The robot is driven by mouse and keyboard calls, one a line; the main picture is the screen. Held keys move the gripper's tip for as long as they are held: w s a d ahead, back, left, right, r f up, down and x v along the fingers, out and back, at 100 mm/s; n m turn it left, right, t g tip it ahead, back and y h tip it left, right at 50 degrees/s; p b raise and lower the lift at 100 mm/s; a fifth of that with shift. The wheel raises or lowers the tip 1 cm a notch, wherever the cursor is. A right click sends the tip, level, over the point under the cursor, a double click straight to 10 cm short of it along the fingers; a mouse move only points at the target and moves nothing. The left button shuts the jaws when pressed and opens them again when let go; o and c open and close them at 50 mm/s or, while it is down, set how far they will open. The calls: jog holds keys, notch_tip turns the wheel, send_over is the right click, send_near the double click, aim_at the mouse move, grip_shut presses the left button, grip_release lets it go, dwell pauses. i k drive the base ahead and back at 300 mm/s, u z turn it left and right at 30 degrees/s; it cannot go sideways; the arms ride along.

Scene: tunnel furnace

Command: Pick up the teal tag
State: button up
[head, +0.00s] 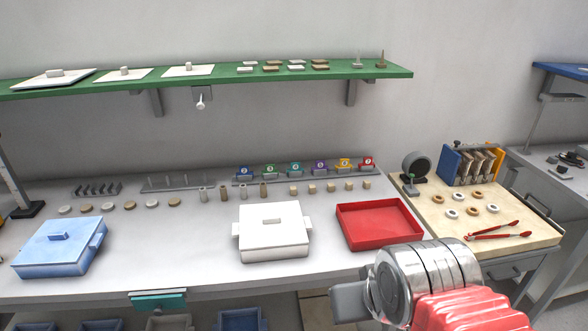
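The teal tag (295,168) stands upright in a row of coloured numbered tags at the back of the long grey bench, between the green tag (271,170) and the purple tag (320,166). It looks small, with a pale label on its face. Nothing covers it from this view. Part of my arm, with a shiny metal joint and a red ribbed sleeve, shows at the bottom right, well in front of the tags. I cannot make out any gripper fingers.
A white lidded box (272,232) and a red tray (380,224) stand in front of the tags. Small blocks and cylinders stand between. A green shelf (220,78) hangs above. A blue lidded box (60,248) is at left. A teal piece (160,301) hangs at the bench's front edge.

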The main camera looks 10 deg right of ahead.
aim_at(295, 167)
jog(key=z, duration=0.05)
jog(key=i, duration=1)
jog(key=u, duration=0.05)
